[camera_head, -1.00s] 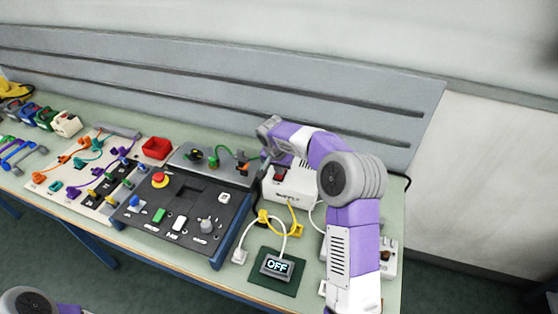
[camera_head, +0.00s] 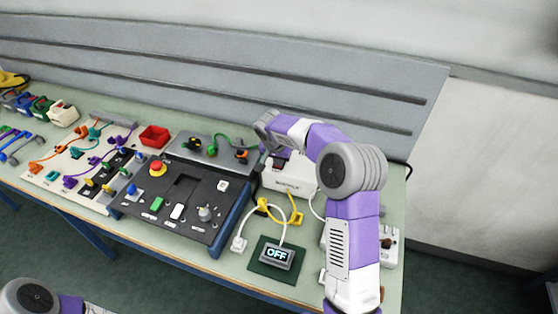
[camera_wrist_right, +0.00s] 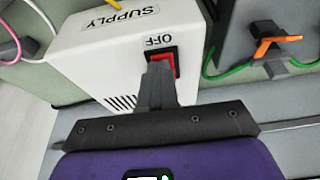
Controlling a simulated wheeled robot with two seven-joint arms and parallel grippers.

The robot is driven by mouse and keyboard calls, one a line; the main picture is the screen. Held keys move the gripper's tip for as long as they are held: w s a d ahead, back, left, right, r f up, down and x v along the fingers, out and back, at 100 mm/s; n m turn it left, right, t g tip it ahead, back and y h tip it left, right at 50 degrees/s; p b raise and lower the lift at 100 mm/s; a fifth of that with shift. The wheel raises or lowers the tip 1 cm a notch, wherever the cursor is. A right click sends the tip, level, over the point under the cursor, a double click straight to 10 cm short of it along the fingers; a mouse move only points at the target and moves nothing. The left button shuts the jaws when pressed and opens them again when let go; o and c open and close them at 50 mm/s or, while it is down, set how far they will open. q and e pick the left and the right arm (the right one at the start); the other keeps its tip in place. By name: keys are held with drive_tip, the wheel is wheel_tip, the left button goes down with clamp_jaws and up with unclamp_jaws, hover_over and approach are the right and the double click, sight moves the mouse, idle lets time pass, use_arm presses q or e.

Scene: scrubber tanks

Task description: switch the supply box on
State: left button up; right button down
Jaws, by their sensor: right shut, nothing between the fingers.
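The white supply box (camera_head: 288,181) stands at the right part of the bench. In the right wrist view the box (camera_wrist_right: 100,55) carries the label SUPPLY and a red rocker switch (camera_wrist_right: 176,62) marked OFF. My right gripper (camera_wrist_right: 160,70) is shut and empty. Its fingertips are at the red switch and cover part of it; whether they touch it I cannot tell. In the head view my right gripper (camera_head: 277,157) is over the switch end of the box and largely hides the switch. A small display (camera_head: 277,256) on a dark green mat reads OFF. My left gripper is out of view.
A black control panel (camera_head: 180,200) with a red knob and buttons lies left of the box. A grey unit (camera_head: 217,153) with green and orange cables stands behind it. Yellow and white cables run in front of the box. A red tray (camera_head: 154,136) is further left.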

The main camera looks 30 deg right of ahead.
drive_tip(key=shift+d, duration=0.1)
drive_tip(key=shift+w+d+r+p, duration=0.3)
drive_tip(key=shift+r+p, duration=0.05)
drive_tip(key=shift+p, duration=0.15)
drive_tip(key=shift+w+d, duration=0.15)
drive_tip(key=shift+d, duration=0.05)
drive_tip(key=shift+r, duration=0.2)
drive_tip(key=r+p, duration=0.2)
drive_tip(key=r, duration=0.1)
drive_tip(key=r+p, duration=0.1)
drive_tip(key=shift+a+r, duration=0.25)
drive_tip(key=shift+r, duration=0.05)
drive_tip(key=s+a+v, duration=0.1)
drive_tip(key=v, duration=0.8)
drive_tip(key=shift+s+f, duration=0.2)
drive_tip(key=shift+f, duration=0.05)
